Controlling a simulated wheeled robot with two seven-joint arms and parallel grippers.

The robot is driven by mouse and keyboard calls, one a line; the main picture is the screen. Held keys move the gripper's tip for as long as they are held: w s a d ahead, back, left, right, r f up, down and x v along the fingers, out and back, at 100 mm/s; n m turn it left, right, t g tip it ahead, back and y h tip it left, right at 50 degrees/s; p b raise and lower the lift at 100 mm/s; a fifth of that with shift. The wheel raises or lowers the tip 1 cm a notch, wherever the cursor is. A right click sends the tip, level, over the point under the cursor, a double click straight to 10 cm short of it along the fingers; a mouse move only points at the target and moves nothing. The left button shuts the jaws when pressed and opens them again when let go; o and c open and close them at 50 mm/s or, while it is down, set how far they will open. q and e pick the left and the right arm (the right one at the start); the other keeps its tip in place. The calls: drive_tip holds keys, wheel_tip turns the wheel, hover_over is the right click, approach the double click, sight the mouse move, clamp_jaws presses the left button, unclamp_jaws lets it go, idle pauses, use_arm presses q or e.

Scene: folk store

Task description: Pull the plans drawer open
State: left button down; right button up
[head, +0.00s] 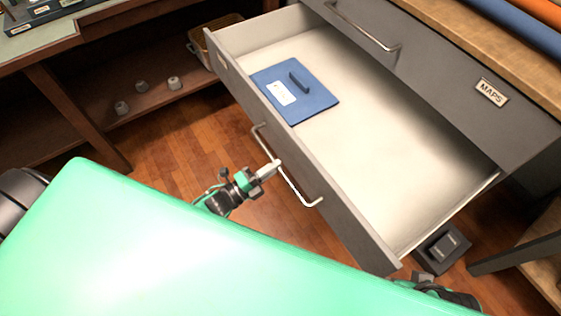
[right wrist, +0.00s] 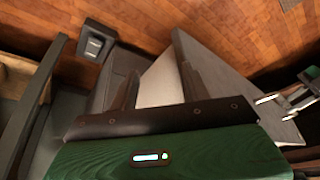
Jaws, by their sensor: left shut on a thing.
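The grey drawer (head: 340,215) below the one labelled MAPS stands well out of the cabinet, its pale inside (head: 390,130) exposed. I see no label on its front. A blue flat folder-like object (head: 318,97) with a dark bar and white tag lies inside it. My left gripper (head: 272,168) is shut on the drawer's long bar handle (head: 296,188), near its middle. My right gripper is partly in view at the head view's lower right. In the right wrist view its fingers (right wrist: 160,78) are apart, with the pale drawer beyond and nothing visibly held.
The MAPS drawer (head: 440,70) above is closed. A wooden bench (head: 65,110) with small grey weights (head: 174,83) on its lower shelf stands at left. A dark box (head: 441,247) is on the floor at right. Wood floor shows left of the drawer.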

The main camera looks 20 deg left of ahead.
use_arm(q)
drive_tip(key=shift+s+r, duration=0.15)
drive_tip(key=shift+s, duration=0.1)
use_arm(e)
drive_tip(key=shift+r, duration=0.1)
use_arm(q)
drive_tip(key=c, duration=1.8)
unclamp_jaws()
drive_tip(key=o, duration=0.3)
drive_tip(key=shift+a+r, duration=0.1)
use_arm(e)
drive_tip(key=shift+w+d+r, duration=0.15)
drive_tip(key=shift+w+d, duration=0.15)
drive_tip(key=shift+w, duration=0.15)
use_arm(q)
drive_tip(key=v, duration=1.3)
drive_tip(key=shift+s+a, duration=0.2)
drive_tip(key=shift+s, duration=0.1)
use_arm(e)
drive_tip(key=shift+s+a, duration=0.2)
drive_tip(key=shift+s, duration=0.05)
drive_tip(key=shift+w+t, duration=0.15)
drive_tip(key=shift+t, duration=0.15)
